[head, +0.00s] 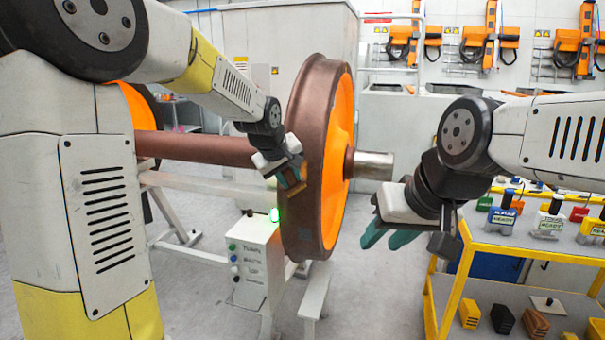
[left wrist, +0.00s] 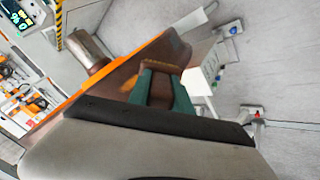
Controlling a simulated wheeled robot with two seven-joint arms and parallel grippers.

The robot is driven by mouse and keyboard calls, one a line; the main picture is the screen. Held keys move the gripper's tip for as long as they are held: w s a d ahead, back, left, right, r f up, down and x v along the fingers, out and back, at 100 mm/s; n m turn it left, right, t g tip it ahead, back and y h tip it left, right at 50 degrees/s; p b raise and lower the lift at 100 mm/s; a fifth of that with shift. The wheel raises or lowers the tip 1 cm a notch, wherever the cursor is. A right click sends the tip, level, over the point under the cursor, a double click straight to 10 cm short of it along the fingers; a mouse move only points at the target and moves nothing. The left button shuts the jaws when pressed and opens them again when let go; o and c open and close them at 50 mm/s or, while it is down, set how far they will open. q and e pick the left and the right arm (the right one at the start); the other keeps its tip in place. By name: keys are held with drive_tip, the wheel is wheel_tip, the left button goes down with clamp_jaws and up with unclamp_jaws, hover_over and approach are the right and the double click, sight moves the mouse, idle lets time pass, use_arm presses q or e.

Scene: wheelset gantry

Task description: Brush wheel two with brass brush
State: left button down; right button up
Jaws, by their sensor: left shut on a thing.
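Wheel two (head: 312,215), with a rust-brown tread and orange face, stands upright on its brown axle (head: 205,148) in the middle of the head view. Its brown rim also fills the middle of the left wrist view (left wrist: 122,75). My left gripper (head: 292,178) is at the tread's left side, with its green fingers shut on a small brownish block, apparently the brass brush (head: 293,190). The brush is partly hidden by the fingers and lies at or very close to the tread; contact cannot be told. My right gripper (head: 390,238) is open and empty, right of the wheel.
A control box (head: 255,262) with a green light stands below my left gripper. A yellow-framed cart (head: 440,310) at the right holds labelled bottles and several blocks (head: 502,319). The bare axle end (head: 375,165) points toward my right arm. Orange tools hang on the back wall.

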use_arm(q)
drive_tip(key=shift+w+f, duration=0.2)
drive_tip(key=shift+w, duration=0.5)
drive_tip(key=shift+w+f, duration=0.15)
drive_tip(key=shift+w, duration=0.5)
drive_tip(key=shift+w+d+f, duration=0.25)
drive_tip(key=shift+w, duration=0.65)
drive_tip(key=shift+w+d+f, duration=0.25)
drive_tip(key=shift+w+d, duration=0.05)
drive_tip(key=shift+w, duration=0.55)
drive_tip(key=shift+w+d+f, duration=0.25)
drive_tip(key=shift+w, duration=0.65)
drive_tip(key=shift+w, duration=0.1)
wheel_tip(320, 180, up, 7)
drive_tip(key=w, duration=0.2)
drive_tip(key=shift+d+r, duration=0.2)
drive_tip(key=shift+d, duration=0.15)
